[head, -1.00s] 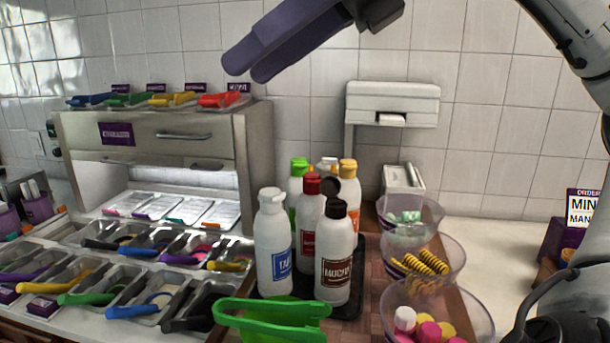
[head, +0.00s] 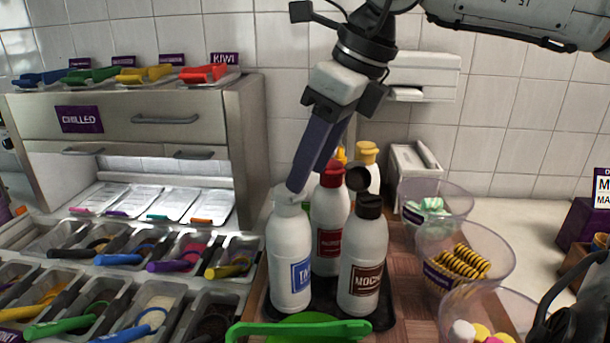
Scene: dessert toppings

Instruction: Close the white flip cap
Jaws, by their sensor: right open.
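A white squeeze bottle (head: 290,260) with a blue label stands upright on a dark tray (head: 380,318). Its white flip cap (head: 291,209) is on top; the lid is partly hidden by my fingers, so I cannot tell how far it is open. My right gripper (head: 307,178) reaches down from the upper right, its dark purple fingers slanting to the lower left. The fingers are open and empty, with the tips right at the top of the white cap; I cannot tell whether they touch it.
The mocha bottle (head: 362,265), its brown lid flipped up, and a red-capped bottle (head: 328,225) stand close on the right. A yellow-capped bottle (head: 366,150) is behind. Clear bowls (head: 470,262) stand right, topping bins (head: 150,310) left.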

